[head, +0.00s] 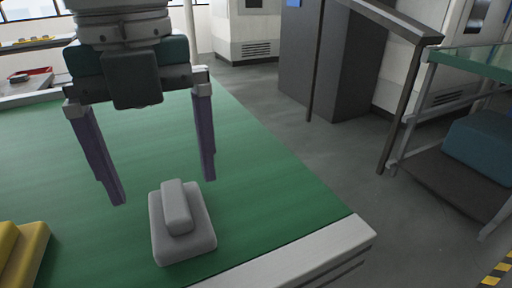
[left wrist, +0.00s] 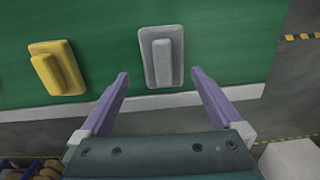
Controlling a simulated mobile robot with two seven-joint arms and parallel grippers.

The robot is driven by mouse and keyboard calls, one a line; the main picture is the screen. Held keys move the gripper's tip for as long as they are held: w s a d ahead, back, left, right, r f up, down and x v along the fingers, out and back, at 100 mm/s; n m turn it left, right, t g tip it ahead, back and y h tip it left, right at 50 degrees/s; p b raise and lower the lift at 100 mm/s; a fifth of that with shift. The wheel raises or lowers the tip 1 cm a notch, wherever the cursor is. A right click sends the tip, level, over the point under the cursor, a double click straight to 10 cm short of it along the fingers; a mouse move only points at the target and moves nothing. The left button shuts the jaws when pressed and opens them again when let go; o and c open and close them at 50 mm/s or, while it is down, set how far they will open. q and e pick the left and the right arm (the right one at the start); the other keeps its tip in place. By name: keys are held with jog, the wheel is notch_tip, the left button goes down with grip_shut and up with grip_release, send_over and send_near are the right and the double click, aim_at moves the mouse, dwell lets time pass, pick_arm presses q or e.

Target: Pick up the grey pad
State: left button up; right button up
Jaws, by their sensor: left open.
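The grey pad (head: 200,241) lies flat on the green table top (head: 255,170) near its front right corner, with a raised grip bar along its top. My left gripper (head: 163,192) is open and empty, pointing down above the table, with two purple fingers spread apart. In the left wrist view the grey pad (left wrist: 177,77) shows between and beyond the two fingertips (left wrist: 160,77). My right gripper is not in view.
A yellow pad (head: 22,252) of similar shape lies to the left of the grey one. The table's pale edge (head: 320,247) is close to the grey pad. A shelf unit with a blue item (head: 480,140) stands at the right, across open floor (head: 290,115).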

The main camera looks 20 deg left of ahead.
aim_at(174, 200)
pick_arm(q)
jog(key=f, duration=0.5)
jog(key=shift+w+d, duration=0.15)
jog(key=shift+d, duration=0.1)
jog(key=c, duration=1.2)
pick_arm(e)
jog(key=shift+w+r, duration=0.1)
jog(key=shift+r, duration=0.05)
